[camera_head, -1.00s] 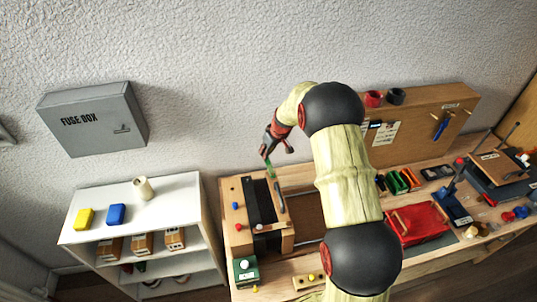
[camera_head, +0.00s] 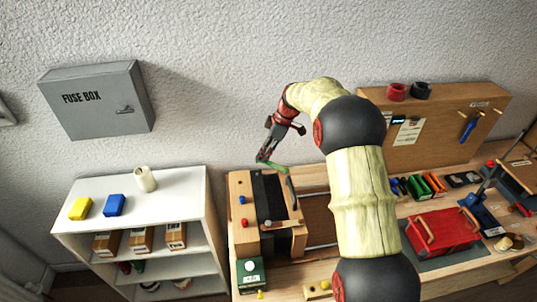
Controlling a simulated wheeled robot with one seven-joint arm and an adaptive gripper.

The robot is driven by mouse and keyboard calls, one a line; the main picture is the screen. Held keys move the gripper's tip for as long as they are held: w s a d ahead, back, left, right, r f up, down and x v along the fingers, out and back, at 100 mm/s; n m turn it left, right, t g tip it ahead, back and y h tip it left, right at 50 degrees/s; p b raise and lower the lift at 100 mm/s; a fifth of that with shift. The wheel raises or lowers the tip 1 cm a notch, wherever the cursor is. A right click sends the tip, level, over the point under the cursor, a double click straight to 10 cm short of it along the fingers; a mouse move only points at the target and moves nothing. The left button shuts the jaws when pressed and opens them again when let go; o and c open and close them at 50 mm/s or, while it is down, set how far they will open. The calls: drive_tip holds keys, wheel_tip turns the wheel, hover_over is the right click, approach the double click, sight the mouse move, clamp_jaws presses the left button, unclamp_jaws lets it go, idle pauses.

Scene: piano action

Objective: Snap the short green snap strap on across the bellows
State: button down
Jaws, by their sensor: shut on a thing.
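The short green snap strap (camera_head: 277,167) is in my gripper (camera_head: 264,158), which is shut on it. The strap reaches out to the right of the fingertips. Both are at the back end of a wooden unit with a dark pleated-looking part, which I take to be the bellows (camera_head: 268,195). I cannot tell whether the strap touches the bellows or hangs just above it.
A dark handle (camera_head: 291,192) stands on the unit's right side. A green box (camera_head: 250,272) is in front. A white shelf (camera_head: 180,200) is to the left and a red toolbox (camera_head: 444,236) to the right. My arm hides part of the bench.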

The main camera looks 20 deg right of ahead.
drive_tip(key=shift+s+a+n+g+b, duration=0.2)
drive_tip(key=shift+s+a+n+g, duration=0.35)
drive_tip(key=shift+s+n, duration=0.55)
drive_tip(key=shift+s+a+n+g+b, duration=0.15)
drive_tip(key=shift+s+a+n+g, duration=0.35)
drive_tip(key=shift+n, duration=1)
drive_tip(key=shift+s+a+n+g+b, duration=0.2)
drive_tip(key=shift+s+a+n+g, duration=0.35)
drive_tip(key=shift+s+n, duration=0.55)
drive_tip(key=shift+w, duration=0.15)
drive_tip(key=c, duration=1.7)
unclamp_jaws()
drive_tip(key=shift+o, duration=0.2)
drive_tip(key=v, duration=1.2)
drive_tip(key=shift+d, duration=0.2)
drive_tip(key=shift+f, duration=0.1)
